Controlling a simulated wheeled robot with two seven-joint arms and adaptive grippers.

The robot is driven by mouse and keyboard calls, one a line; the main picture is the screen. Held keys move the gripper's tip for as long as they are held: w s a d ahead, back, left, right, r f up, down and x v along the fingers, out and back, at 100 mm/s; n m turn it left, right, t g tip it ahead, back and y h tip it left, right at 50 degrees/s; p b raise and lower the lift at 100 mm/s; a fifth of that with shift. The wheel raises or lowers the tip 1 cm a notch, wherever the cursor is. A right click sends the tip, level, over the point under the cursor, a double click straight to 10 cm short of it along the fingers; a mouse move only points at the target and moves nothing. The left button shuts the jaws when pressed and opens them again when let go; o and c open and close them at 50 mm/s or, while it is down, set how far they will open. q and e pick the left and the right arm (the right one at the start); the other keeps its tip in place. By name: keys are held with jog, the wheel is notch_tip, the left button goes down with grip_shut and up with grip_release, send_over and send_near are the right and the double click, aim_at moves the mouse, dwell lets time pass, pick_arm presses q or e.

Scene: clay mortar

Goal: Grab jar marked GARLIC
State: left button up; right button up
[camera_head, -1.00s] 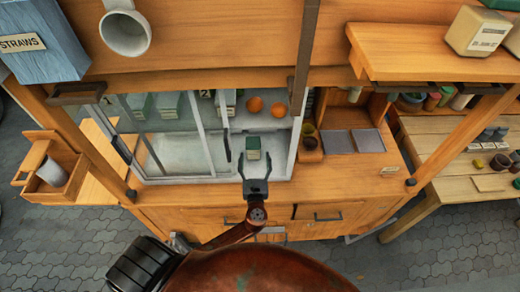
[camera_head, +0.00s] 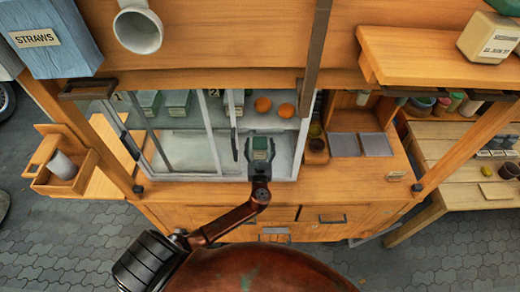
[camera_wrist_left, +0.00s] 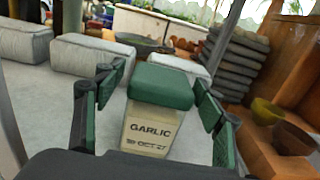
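The GARLIC jar (camera_wrist_left: 150,132) stands upright in the left wrist view, with a green lid and a cream body with dark lettering. In the head view the jar (camera_head: 260,144) shows mostly as its green lid, inside the glass-fronted case near its front. My left gripper (camera_head: 261,158) reaches in from the front with one finger on each side of the jar. In the left wrist view my left gripper (camera_wrist_left: 158,88) is open, with a gap on the left of the lid and the right finger close to it. My right gripper is not in view.
More green-lidded jars (camera_head: 177,102) stand farther back in the case (camera_head: 185,152), with two oranges (camera_head: 263,105) to their right. A sliding glass panel's dark handle (camera_head: 234,143) is just left of the gripper. Small bowls (camera_wrist_left: 292,138) stand at the right.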

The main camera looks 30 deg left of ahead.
pick_arm(q)
jog(key=c, duration=1.3)
